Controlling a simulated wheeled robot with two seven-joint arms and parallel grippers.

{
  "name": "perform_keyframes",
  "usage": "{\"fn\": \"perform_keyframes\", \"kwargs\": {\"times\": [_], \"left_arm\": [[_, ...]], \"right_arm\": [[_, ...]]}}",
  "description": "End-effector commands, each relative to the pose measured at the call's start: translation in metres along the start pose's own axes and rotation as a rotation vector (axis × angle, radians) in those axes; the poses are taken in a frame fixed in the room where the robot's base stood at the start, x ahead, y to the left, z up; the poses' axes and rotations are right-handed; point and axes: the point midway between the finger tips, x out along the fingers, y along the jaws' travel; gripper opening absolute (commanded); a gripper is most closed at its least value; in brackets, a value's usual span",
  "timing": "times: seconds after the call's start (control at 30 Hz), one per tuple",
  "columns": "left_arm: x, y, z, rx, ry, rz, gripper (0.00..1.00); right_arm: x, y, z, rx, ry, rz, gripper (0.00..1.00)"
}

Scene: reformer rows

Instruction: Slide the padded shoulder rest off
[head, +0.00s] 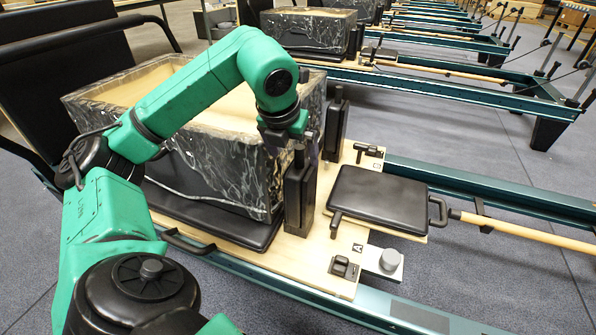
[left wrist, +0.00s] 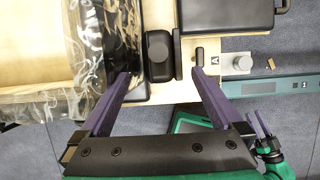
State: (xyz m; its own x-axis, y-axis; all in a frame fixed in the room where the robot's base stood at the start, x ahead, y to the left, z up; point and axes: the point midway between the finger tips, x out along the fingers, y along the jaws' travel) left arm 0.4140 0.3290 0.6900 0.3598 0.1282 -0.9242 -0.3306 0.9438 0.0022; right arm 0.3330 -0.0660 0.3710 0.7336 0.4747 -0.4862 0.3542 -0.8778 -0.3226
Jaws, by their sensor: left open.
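Two upright black padded shoulder rests stand on the wooden carriage (head: 318,250): the near one (head: 299,195) and the far one (head: 336,128). The near one also shows in the left wrist view (left wrist: 159,55). My left gripper (head: 299,148) is above the near rest, pointing down. In the left wrist view, my left gripper (left wrist: 163,76) is open, its purple fingers spread toward either side of that rest. It holds nothing. Whether a finger touches the rest cannot be told. Part of what looks like my right gripper (left wrist: 257,124) shows small at the lower right of the left wrist view.
A marbled box (head: 225,165) stands close beside the near rest. A black headrest pad (head: 380,198) lies to the right. A small black latch (head: 344,267) and grey knob (head: 390,260) sit near the front rail. More reformers fill the background.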

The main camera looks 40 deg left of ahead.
Motion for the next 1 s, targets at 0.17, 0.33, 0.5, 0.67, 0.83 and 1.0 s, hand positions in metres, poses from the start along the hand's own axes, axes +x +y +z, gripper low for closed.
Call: {"fn": "perform_keyframes", "kwargs": {"times": [0.17, 0.33, 0.5, 0.67, 0.83, 1.0], "left_arm": [[0.049, -0.001, -0.003, -0.001, 0.003, -0.002, 1.0], [0.083, -0.001, -0.002, 0.0, 0.001, -0.003, 1.0], [0.096, -0.001, 0.0, 0.0, 0.0, -0.003, 1.0], [0.096, -0.001, 0.0, 0.0, 0.0, -0.003, 1.0], [0.096, -0.001, 0.0, 0.0, 0.0, -0.003, 0.62], [0.096, -0.001, 0.0, 0.0, 0.0, -0.003, 0.0]], "right_arm": [[0.012, 0.002, 0.018, 0.017, 0.067, -0.013, 0.5], [0.018, 0.006, 0.028, 0.025, 0.088, -0.013, 0.5], [0.02, 0.007, 0.03, 0.028, 0.098, -0.013, 0.5], [0.019, 0.006, 0.029, 0.028, 0.099, -0.013, 0.5], [0.019, 0.006, 0.029, 0.028, 0.099, -0.013, 0.5], [0.019, 0.006, 0.029, 0.028, 0.099, -0.013, 0.5]]}}
